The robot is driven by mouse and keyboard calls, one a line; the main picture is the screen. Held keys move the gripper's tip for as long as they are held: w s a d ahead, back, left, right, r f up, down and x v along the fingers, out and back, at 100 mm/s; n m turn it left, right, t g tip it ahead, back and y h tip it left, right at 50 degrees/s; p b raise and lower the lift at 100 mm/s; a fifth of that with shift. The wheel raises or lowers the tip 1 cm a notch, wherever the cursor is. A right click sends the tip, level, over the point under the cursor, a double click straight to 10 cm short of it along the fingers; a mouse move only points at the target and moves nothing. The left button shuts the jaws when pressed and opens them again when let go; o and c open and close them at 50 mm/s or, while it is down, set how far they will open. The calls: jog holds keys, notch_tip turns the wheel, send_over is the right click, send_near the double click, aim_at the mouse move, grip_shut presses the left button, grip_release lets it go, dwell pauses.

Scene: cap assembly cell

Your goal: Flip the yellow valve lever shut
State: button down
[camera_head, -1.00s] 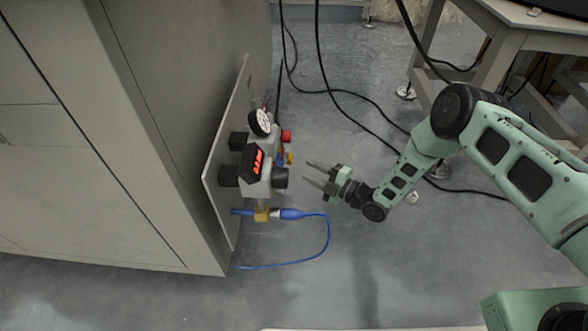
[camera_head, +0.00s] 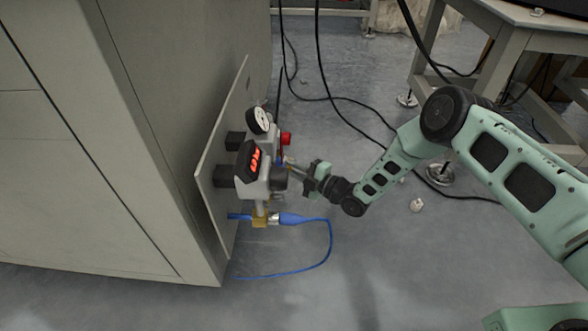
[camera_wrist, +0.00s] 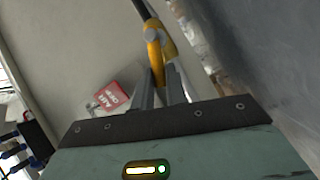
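The yellow valve lever (camera_wrist: 154,56) shows in the wrist view as a curved yellow piece ahead of my fingers, with its lower end between the two grey fingertips. The fingers look shut on the lever, though the exact contact is too small to see.
A grey unit with a red digital display (camera_head: 252,162), a round gauge (camera_head: 259,120) and a red knob (camera_head: 286,138) sits on a panel beside the cabinet (camera_head: 90,150). A blue hose (camera_head: 328,240) loops below. A red tag (camera_wrist: 117,99) hangs left of the fingers. Black cables cross the floor.

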jog(key=shift+r, duration=0.1)
jog(key=w+r+m+g+h+p, duration=0.3)
jog(key=w+m+g, duration=0.2)
jog(key=m+g, duration=0.2)
jog(key=shift+d+r+m, duration=0.15)
jog(key=shift+r+m, duration=0.1)
jog(key=shift+m, duration=1.05)
dwell(0.4)
jog(key=c, duration=1.4)
grip_release()
jog(key=shift+r+p, duration=0.1)
jog(key=shift+p, duration=0.25)
